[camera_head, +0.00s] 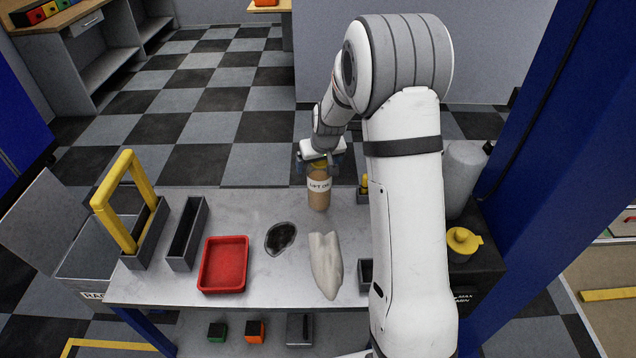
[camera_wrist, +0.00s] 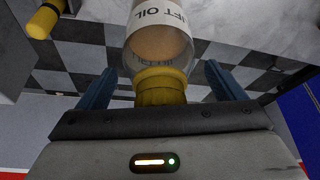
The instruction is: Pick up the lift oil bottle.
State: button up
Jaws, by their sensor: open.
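The lift oil bottle (camera_head: 319,190) stands upright near the far edge of the grey metal table. It is clear with tan oil, a white label and a yellow cap. My gripper (camera_head: 320,160) is at the top of the bottle, pointing down over it. In the wrist view the bottle (camera_wrist: 160,45) shows its label and its yellow cap (camera_wrist: 160,85) between the two blue fingers of my gripper (camera_wrist: 158,85). The fingers are open, with a gap on each side of the cap.
On the table (camera_head: 225,211) are a red tray (camera_head: 224,264), a dark oil stain (camera_head: 281,238), a pale rag (camera_head: 326,262) and a grey holder with a yellow handle (camera_head: 127,200). A small yellow-topped item (camera_head: 363,187) stands close right of the bottle. A blue post (camera_head: 540,130) rises at right.

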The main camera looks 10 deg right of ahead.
jog(key=c, duration=1.8)
jog(key=shift+c, duration=0.6)
jog(key=shift+w+r, duration=0.1)
jog(key=shift+r, duration=0.05)
